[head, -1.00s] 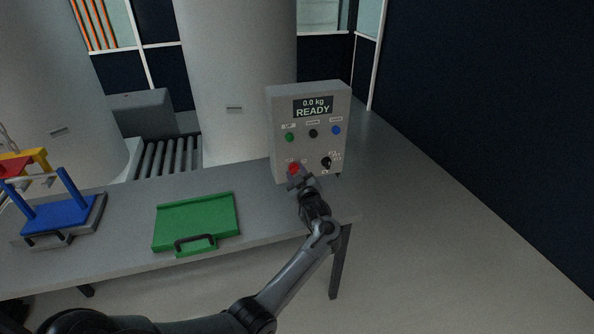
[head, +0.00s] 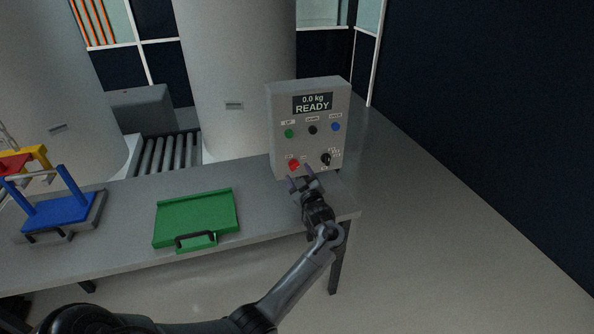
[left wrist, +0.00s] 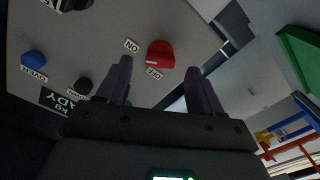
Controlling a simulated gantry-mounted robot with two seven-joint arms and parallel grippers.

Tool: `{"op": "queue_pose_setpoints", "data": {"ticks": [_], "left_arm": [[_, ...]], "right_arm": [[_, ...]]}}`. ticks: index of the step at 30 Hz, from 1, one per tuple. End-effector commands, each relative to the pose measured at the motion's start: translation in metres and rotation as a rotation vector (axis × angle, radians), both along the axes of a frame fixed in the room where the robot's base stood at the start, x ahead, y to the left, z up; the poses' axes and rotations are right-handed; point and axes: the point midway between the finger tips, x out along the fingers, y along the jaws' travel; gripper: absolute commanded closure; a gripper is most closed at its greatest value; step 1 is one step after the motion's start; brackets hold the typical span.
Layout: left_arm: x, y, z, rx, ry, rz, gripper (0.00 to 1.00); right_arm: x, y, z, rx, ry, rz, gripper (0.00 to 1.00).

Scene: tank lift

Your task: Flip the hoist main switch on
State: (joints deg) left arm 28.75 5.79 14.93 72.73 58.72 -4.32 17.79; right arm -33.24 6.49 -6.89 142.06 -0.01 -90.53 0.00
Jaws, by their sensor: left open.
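The control box (head: 309,145) stands upright at the right end of the table, and its display reads 0.0 kg READY. The red switch knob (head: 293,164) is low on its face, at the left. In the left wrist view the red knob (left wrist: 161,54) has ON and OFF labels beside it; a pale mark on it lies towards OFF. My left gripper (head: 300,175) is open and empty, just in front of and below the knob. Its fingers point at the box with the knob between their lines, apparently not touching it. My right gripper is not in view.
A black selector knob (head: 326,159) is right of the red one. Green (head: 289,133), black (head: 313,130) and blue (head: 336,127) buttons are above. A green tray (head: 196,217) and a blue handled carrier (head: 58,212) lie on the table (head: 130,245) to the left.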

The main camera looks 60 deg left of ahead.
Motion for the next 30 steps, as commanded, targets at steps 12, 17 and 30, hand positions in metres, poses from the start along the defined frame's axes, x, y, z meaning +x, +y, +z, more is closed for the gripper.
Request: {"op": "queue_pose_setpoints", "data": {"ticks": [12, 17, 30], "left_arm": [[-0.018, -0.063, 0.000, -0.001, 0.000, 0.000, 0.34], [-0.020, -0.072, 0.000, -0.001, 0.000, 0.000, 0.34], [-0.021, -0.074, 0.000, 0.000, 0.000, 0.000, 0.34]], "right_arm": [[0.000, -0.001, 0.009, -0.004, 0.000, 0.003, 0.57], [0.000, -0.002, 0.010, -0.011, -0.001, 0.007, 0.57], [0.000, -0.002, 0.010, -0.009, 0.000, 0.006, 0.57]]}}
